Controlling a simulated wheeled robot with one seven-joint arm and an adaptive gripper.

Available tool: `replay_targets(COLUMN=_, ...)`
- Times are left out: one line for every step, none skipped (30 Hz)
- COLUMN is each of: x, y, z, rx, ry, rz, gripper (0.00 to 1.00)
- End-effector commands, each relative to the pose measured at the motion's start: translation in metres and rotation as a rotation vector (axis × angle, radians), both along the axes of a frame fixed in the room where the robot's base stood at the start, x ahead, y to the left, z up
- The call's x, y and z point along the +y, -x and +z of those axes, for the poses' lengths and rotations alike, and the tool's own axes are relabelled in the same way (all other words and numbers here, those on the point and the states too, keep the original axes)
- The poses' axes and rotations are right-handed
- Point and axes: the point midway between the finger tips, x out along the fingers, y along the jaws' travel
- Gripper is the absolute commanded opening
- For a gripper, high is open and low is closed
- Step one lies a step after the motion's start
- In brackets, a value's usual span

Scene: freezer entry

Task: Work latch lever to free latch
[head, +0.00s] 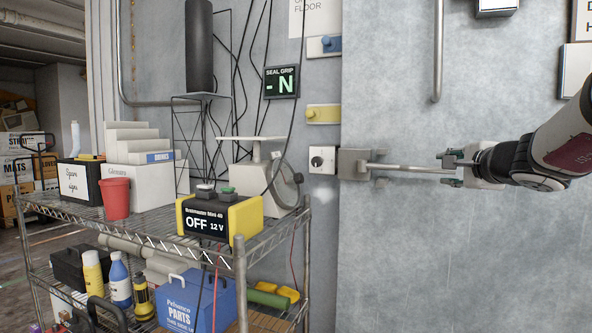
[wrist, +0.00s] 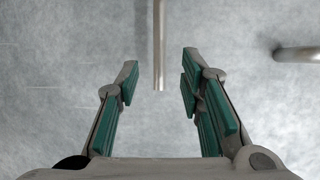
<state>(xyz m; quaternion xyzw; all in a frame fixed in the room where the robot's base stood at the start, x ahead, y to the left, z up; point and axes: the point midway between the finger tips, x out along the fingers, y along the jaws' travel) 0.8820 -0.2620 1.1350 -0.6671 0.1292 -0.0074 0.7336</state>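The latch lever (head: 405,168) is a light metal bar. It runs level to the right from the grey latch block (head: 352,163) at the edge of the pale door. My gripper (head: 449,169) is at the lever's free right end, with one finger above and one below it. In the wrist view the lever (wrist: 160,45) comes down from the top and ends between the tips of my gripper (wrist: 159,75). The green-padded fingers are open, with a gap on both sides of the lever. I cannot tell how deep the lever sits between them.
A vertical door handle (head: 438,60) is above the lever; a bar end (wrist: 298,54) shows at right in the wrist view. A wire shelf (head: 150,240) with boxes and a power unit (head: 209,222) stands left. The door (head: 450,250) below the lever is clear.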

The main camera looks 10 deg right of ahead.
Motion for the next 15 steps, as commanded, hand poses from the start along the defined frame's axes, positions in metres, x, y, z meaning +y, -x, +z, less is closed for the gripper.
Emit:
replay_targets(x=-0.003, y=-0.011, z=-0.004, rx=0.002, ry=-0.001, rz=0.001, gripper=0.35)
replay_targets(x=-0.003, y=-0.017, z=-0.004, rx=0.002, ry=0.000, rz=0.001, gripper=0.35)
replay_targets(x=-0.005, y=-0.024, z=-0.006, rx=0.002, ry=-0.002, rz=0.002, gripper=0.35)
replay_targets(x=-0.006, y=-0.030, z=-0.007, rx=0.001, ry=-0.001, rz=0.001, gripper=0.35)
replay_targets(x=-0.007, y=-0.035, z=-0.008, rx=0.002, ry=-0.002, rz=0.001, gripper=0.35)
replay_targets(x=-0.008, y=-0.042, z=-0.009, rx=0.001, ry=0.000, rz=0.002, gripper=0.35)
replay_targets(x=-0.009, y=-0.047, z=-0.010, rx=0.002, ry=0.000, rz=0.002, gripper=0.35)
replay_targets(x=-0.010, y=-0.051, z=-0.011, rx=0.002, ry=-0.001, rz=0.001, gripper=0.35)
replay_targets(x=-0.011, y=-0.057, z=-0.012, rx=0.001, ry=-0.001, rz=0.001, gripper=0.35)
replay_targets(x=-0.012, y=-0.060, z=-0.012, rx=0.002, ry=-0.001, rz=0.001, gripper=0.35)
replay_targets(x=-0.012, y=-0.064, z=-0.012, rx=0.001, ry=0.001, rz=0.001, gripper=0.35)
replay_targets(x=-0.012, y=-0.068, z=-0.013, rx=0.001, ry=0.002, rz=0.001, gripper=0.35)
replay_targets(x=-0.013, y=-0.070, z=-0.014, rx=0.001, ry=0.002, rz=0.001, gripper=0.35)
replay_targets(x=-0.013, y=-0.072, z=-0.014, rx=0.002, ry=0.001, rz=0.001, gripper=0.35)
replay_targets(x=-0.014, y=-0.074, z=-0.014, rx=0.001, ry=0.002, rz=0.000, gripper=0.35)
